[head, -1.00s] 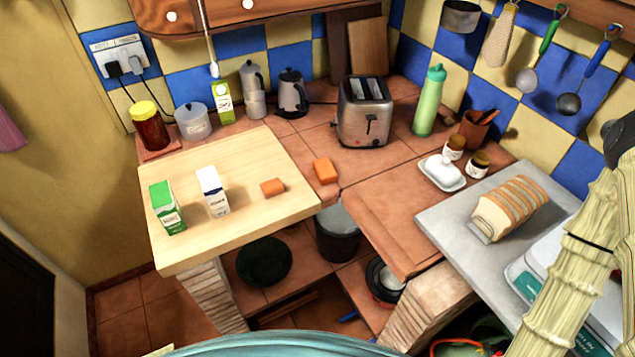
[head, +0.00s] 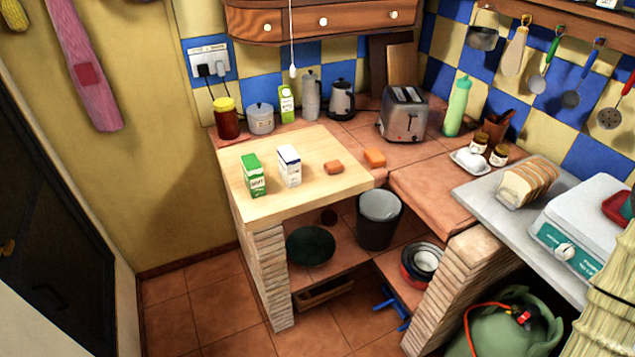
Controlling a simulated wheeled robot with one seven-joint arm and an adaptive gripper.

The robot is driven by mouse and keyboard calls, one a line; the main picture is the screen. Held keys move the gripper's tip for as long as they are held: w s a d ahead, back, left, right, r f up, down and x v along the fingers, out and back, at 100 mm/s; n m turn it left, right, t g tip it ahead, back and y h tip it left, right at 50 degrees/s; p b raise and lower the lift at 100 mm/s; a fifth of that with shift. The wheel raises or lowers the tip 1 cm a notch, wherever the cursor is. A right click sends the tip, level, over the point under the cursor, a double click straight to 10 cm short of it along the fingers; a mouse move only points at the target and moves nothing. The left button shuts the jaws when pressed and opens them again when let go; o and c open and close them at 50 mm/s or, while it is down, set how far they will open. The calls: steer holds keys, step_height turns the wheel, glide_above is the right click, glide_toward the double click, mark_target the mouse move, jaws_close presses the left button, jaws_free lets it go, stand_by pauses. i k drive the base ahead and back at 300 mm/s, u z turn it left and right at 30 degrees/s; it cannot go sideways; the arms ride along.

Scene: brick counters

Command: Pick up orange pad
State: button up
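Two small orange blocks show in the head view, and I cannot tell which is the orange pad. One orange block (head: 333,167) lies on the pale wooden board (head: 262,211), near its right side. The other orange block (head: 375,158) lies just to its right and a little farther back, on the terracotta tiled counter. Both lie flat and uncovered. My gripper is not in view.
A green carton (head: 253,176) and a white carton (head: 289,166) stand left of the blocks. A toaster (head: 404,114) stands behind them on the right. Bread (head: 528,184) and a scale (head: 582,232) stand farther right. Floor is clear at lower left (head: 213,310).

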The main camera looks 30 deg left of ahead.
mark_target(335, 167)
steer(key=u, duration=1.1)
